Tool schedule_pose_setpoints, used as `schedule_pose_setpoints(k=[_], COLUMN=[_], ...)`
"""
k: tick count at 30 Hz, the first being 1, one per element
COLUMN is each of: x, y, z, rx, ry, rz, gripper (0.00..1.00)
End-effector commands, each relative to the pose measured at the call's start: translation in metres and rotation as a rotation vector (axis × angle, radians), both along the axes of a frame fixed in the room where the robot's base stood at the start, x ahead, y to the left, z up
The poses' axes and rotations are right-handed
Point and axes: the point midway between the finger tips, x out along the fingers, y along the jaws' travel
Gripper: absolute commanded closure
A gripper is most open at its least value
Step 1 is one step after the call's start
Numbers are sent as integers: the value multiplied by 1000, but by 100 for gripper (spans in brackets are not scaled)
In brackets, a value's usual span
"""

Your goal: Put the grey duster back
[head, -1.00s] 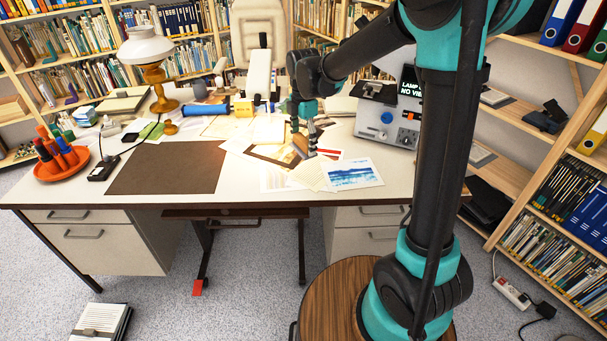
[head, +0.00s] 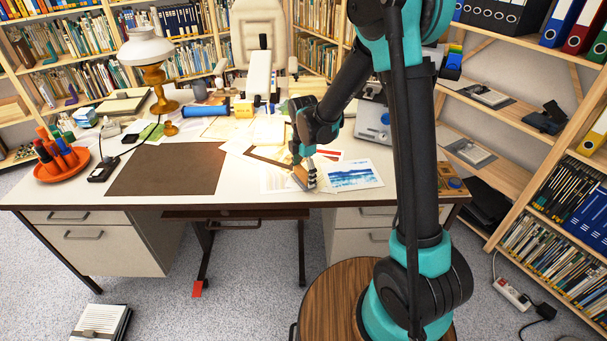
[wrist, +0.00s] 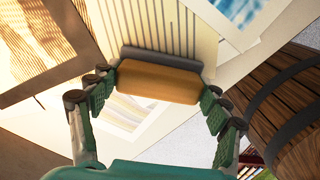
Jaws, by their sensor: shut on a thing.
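The duster (wrist: 158,82) is a wooden block with a grey strip along its far side in the wrist view. My gripper (wrist: 160,92) is shut on it, with a green-padded finger at each end. In the head view my gripper (head: 304,178) is low over the front of the desk, with the duster (head: 299,179) at its fingertips. Prints lie beneath: a pale striped sheet (wrist: 150,22) and a blue seascape print (head: 353,175) just to the right. I cannot tell whether the duster touches the sheet.
The desk (head: 70,195) has a brown mat (head: 168,169) left of the prints. An oil lamp (head: 154,75) and a grey device (head: 374,122) stand farther back. A round wooden stool top (head: 325,310) is in front of the desk, with shelves to the right.

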Motion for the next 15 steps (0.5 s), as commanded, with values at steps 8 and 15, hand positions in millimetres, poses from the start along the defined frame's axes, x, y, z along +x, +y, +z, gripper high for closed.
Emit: schedule_pose_setpoints(k=[8,15], x=[0,0], y=[0,0], z=[-3,-2], rx=[0,0], ry=[0,0], rz=[0,0], gripper=[22,3])
